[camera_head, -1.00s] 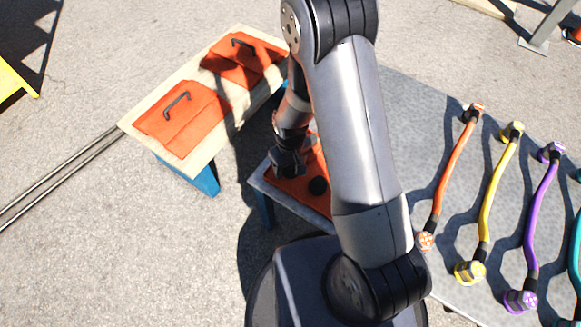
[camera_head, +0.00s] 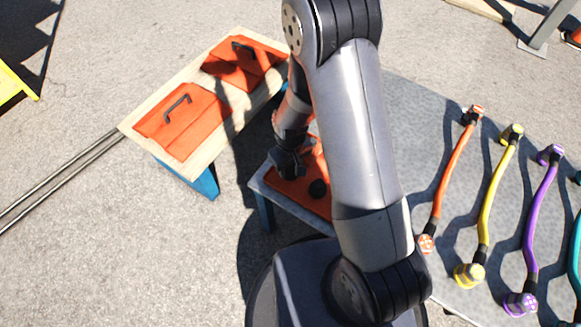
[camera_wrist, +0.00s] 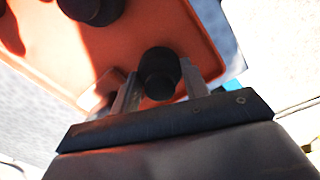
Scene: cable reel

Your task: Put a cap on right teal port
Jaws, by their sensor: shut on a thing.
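My gripper (camera_head: 287,166) is over the left end of the orange tray (camera_head: 313,205). In the wrist view, my gripper (camera_wrist: 160,92) is shut on a black cap (camera_wrist: 159,70), held between its two fingers. I cannot tell whether this cap is clear of the tray (camera_wrist: 190,35). A second black cap (camera_head: 318,189) stands on the tray to the right of my gripper, and it shows at the top of the wrist view (camera_wrist: 92,8). A teal cable (camera_head: 575,262) is cut off by the right edge of the head view. The right teal port cannot be made out.
The grey table (camera_head: 410,110) carries orange (camera_head: 455,165), yellow (camera_head: 490,200) and purple (camera_head: 540,210) cables with end connectors. A wooden bench (camera_head: 150,120) with two orange lids stands at the left. My arm hides part of the table.

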